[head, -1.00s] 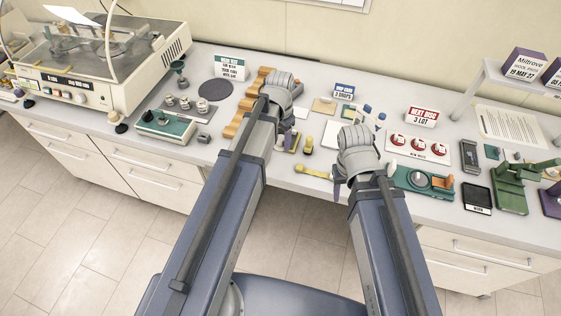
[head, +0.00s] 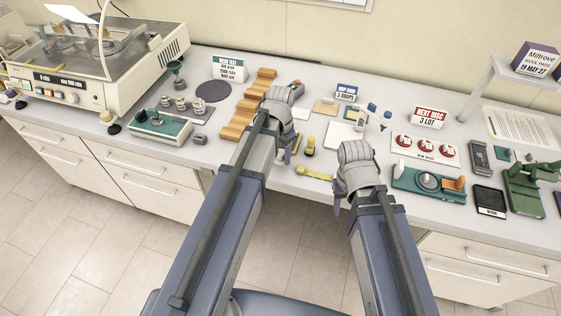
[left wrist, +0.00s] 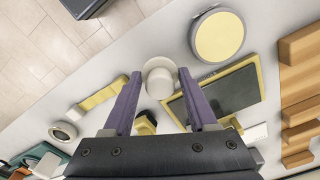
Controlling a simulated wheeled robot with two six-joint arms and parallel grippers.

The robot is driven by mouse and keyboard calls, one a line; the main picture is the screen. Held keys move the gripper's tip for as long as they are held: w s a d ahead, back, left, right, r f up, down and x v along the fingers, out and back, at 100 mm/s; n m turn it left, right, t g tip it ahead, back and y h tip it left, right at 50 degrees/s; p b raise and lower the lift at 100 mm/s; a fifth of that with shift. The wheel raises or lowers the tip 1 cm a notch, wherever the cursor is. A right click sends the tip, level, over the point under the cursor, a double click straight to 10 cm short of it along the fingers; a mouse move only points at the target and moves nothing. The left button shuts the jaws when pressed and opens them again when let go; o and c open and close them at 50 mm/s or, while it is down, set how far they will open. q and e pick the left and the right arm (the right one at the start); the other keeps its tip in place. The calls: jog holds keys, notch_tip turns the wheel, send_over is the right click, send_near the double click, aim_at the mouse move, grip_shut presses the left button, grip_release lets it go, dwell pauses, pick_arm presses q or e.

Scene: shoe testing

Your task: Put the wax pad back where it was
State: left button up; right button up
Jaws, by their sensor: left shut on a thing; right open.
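My left gripper (head: 288,155) is over the front of the bench, right of the wooden stepped rack. In the left wrist view its two purple fingers (left wrist: 159,76) stand on either side of a small white round-topped piece (left wrist: 159,84) and are shut on it. In that view, a round yellow pad in a grey rim (left wrist: 219,37) lies on the bench, apart from the fingers; I cannot tell for sure which piece is the wax pad. My right gripper (head: 337,207) is open near the front edge; its fingers are mostly hidden by its wrist.
A dark green board with a yellow border (left wrist: 222,92) lies close beside the fingers. The wooden rack (head: 249,105) stands to the left. A yellow strip (head: 314,172) and a yellow peg (head: 310,146) lie to the right. A green fixture (head: 428,185) is beyond my right gripper.

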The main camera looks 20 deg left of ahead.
aim_at(281, 160)
pick_arm(q)
notch_tip(281, 160, down, 3)
jog(key=shift+f+b, duration=0.1)
jog(key=shift+b, duration=1.05)
jog(key=shift+r, duration=0.2)
jog(key=shift+f, duration=0.15)
jog(key=o, duration=1.2)
notch_tip(281, 160, up, 12)
jog(key=p, duration=1.2)
jog(key=shift+r, duration=0.2)
jog(key=shift+n+y, duration=0.6)
jog(key=shift+n, duration=0.3)
jog(key=s+d, duration=0.3)
jog(key=s, duration=0.1)
jog(key=s+d, duration=0.4)
jog(key=s, duration=0.1)
jog(key=s+d, duration=0.3)
jog(key=s, duration=0.2)
jog(key=shift+s+d, duration=0.1)
jog(key=shift+d, duration=0.15)
